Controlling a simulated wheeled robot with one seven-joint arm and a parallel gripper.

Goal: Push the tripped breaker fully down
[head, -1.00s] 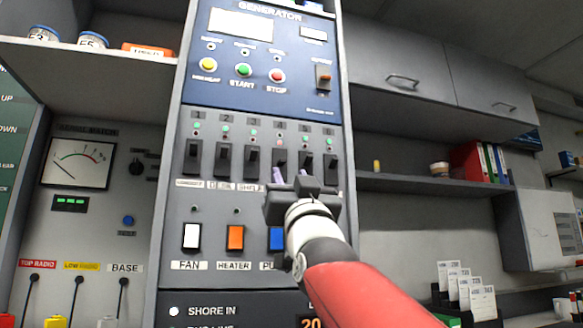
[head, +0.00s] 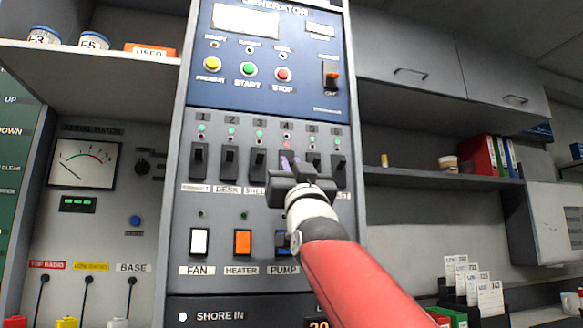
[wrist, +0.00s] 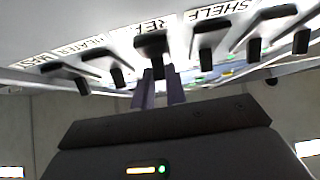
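Breaker 4 (head: 286,158) has a red light above it; the other breakers show green lights. It is partly hidden behind my gripper (head: 289,161). In the wrist view a black toggle (wrist: 157,66), under a label reading REF, is at the fingertips. My two purple fingers (wrist: 161,74) point at it with a narrow gap between them, the toggle tip showing at that gap. I cannot tell whether the fingers touch or clamp it.
Neighbouring breakers (head: 229,162) stand close on the left, with more on the right. Fan (head: 199,242), heater (head: 242,242) and pump switches sit below. The generator panel (head: 270,75) with its buttons is above. Shelves flank the rack.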

